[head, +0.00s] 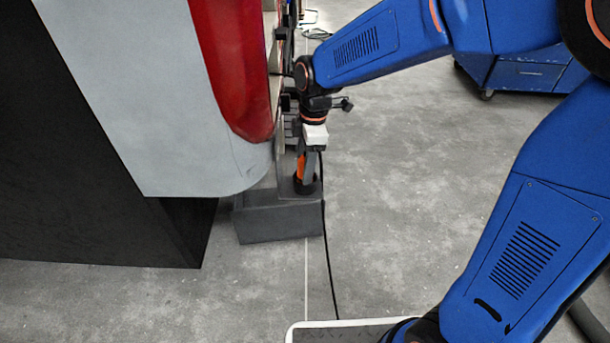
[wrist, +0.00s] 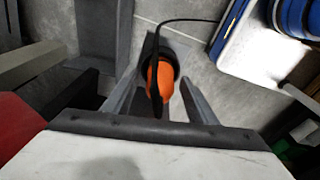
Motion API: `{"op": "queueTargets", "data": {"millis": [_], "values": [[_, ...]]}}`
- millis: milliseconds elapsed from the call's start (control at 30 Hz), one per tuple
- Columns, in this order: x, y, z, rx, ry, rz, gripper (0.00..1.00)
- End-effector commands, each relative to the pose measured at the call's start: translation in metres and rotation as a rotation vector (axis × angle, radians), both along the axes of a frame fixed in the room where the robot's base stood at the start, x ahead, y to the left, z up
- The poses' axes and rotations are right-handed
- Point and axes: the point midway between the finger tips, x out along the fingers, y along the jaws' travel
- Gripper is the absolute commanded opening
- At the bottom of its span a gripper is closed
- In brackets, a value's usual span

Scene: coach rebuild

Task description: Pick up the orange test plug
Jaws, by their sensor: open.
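The orange test plug (head: 301,166) stands on a grey box-like step (head: 279,222) beside the coach, with its dark round base below the orange body. In the wrist view the orange plug (wrist: 165,79) lies between the two fingers, with a black cable running from it. My gripper (head: 310,170) points down over the plug in the head view, its fingers on either side of it. The gripper (wrist: 158,97) is open in the wrist view, with a finger left and right of the plug. I cannot tell whether either finger touches it.
The coach's red and grey body panel (head: 230,80) is close on the left of the arm. A black cable (head: 327,255) trails down across the floor. A blue cabinet (head: 525,75) stands at the back right. The grey floor right of the step is clear.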

Motion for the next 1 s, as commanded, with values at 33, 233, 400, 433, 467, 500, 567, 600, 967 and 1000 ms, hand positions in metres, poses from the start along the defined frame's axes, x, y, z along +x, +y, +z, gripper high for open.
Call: {"op": "queueTargets", "data": {"millis": [33,233,400,433,467,500,567,600,967,1000], "values": [[0.0,0.0,0.0,0.0,0.0,0.0,0.53],[0.0,0.0,0.0,0.0,0.0,0.0,0.36],[0.0,0.0,0.0,0.0,0.0,0.0,0.01],[0.0,0.0,0.0,0.0,0.0,0.0,0.01],[0.0,0.0,0.001,0.0,0.0,0.0,0.01],[0.0,0.0,0.001,0.0,0.0,0.0,0.01],[0.0,0.0,0.001,0.0,0.0,0.0,0.01],[0.0,0.0,0.001,0.0,-0.001,0.0,0.02],[0.001,0.0,0.045,0.002,-0.004,0.001,0.02],[0.001,0.0,0.053,0.002,-0.004,0.001,0.02]]}}
